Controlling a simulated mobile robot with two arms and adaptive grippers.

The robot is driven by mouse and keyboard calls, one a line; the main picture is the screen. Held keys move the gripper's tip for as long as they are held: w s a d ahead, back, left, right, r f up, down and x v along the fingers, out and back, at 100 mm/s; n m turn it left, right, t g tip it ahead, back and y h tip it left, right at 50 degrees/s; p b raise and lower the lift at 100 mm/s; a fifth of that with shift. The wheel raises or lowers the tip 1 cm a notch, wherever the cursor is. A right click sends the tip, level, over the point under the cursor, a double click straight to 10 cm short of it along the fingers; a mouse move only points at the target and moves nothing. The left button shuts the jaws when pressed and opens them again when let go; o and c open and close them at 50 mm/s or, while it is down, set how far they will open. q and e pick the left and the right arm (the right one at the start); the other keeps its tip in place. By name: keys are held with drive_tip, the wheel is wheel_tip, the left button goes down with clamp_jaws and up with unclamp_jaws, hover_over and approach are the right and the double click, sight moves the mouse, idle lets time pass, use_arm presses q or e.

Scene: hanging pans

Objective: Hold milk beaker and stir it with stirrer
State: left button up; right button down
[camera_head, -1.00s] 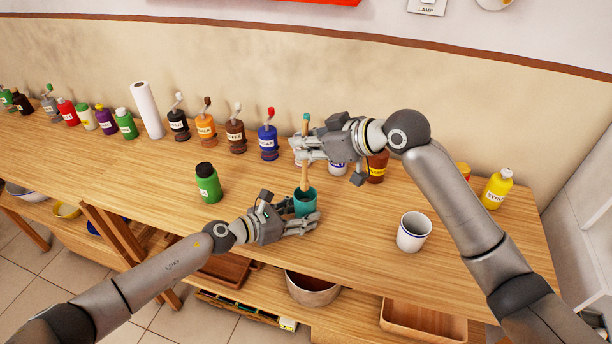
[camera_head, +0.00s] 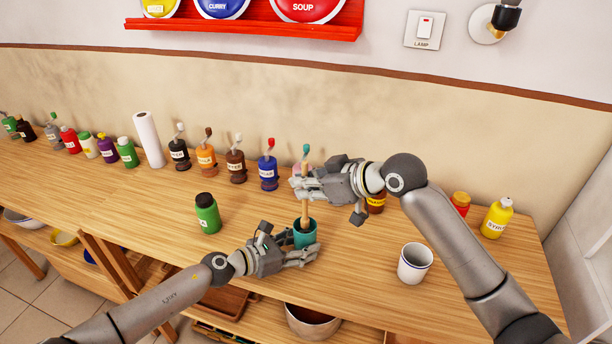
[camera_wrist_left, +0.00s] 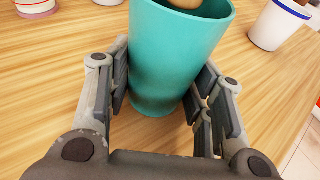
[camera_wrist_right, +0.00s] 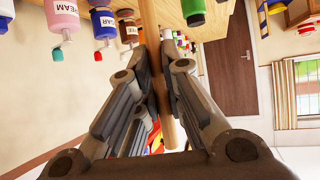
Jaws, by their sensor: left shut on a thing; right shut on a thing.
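The teal beaker (camera_head: 305,238) stands upright near the front of the wooden table. My left gripper (camera_head: 303,254) is shut on the beaker, with its fingers on either side of it in the left wrist view (camera_wrist_left: 165,75). My right gripper (camera_head: 303,184) is shut on the stirrer above the beaker; the stirrer's shaft shows between the fingers in the right wrist view (camera_wrist_right: 152,35). The beaker's contents are hidden.
A white mug with a blue rim (camera_head: 414,263) stands to the right. A green bottle (camera_head: 207,213) stands to the left. A yellow syrup bottle (camera_head: 496,218) is at the far right. Table between is clear.

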sight(306, 212)
drive_tip(key=shift+f, duration=3.85)
drive_tip(key=shift+s, duration=0.15)
